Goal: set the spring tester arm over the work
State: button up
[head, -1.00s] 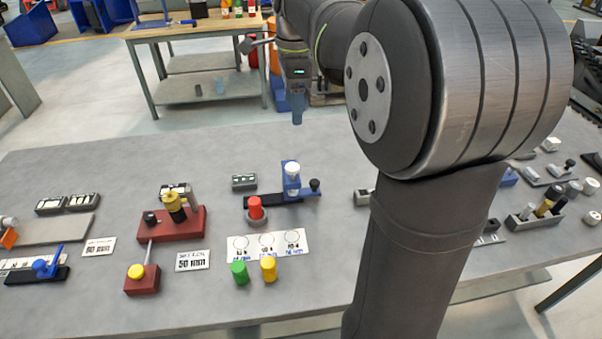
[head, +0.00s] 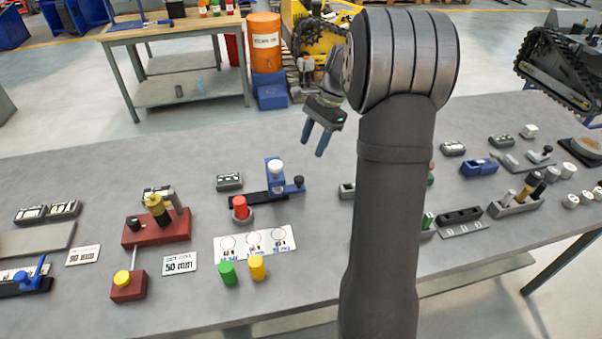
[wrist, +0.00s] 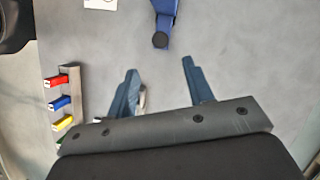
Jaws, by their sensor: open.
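In the head view a blue device, apparently the spring tester (head: 274,174), stands on a black rail (head: 257,198) at mid-table, with a white cap on top. A short blue arm with a black knob (head: 298,181) sticks out to its right. A red cylinder (head: 240,207), perhaps the work, stands on a grey round base at its front left, apart from the arm. My gripper (head: 314,145) is open and empty above the table, behind and right of the tester.
A card with three circles (head: 255,244) lies in front, with green (head: 228,273) and yellow (head: 257,267) cylinders. A red fixture (head: 157,228) stands left. A rack with coloured pieces (wrist: 69,90) is left in the wrist view. My arm hides part of the table right of centre.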

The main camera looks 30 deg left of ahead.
aim_at(299, 178)
jog(key=x, duration=1)
jog(key=shift+f, duration=0.3)
jog(key=shift+s+a, duration=0.1)
grip_shut()
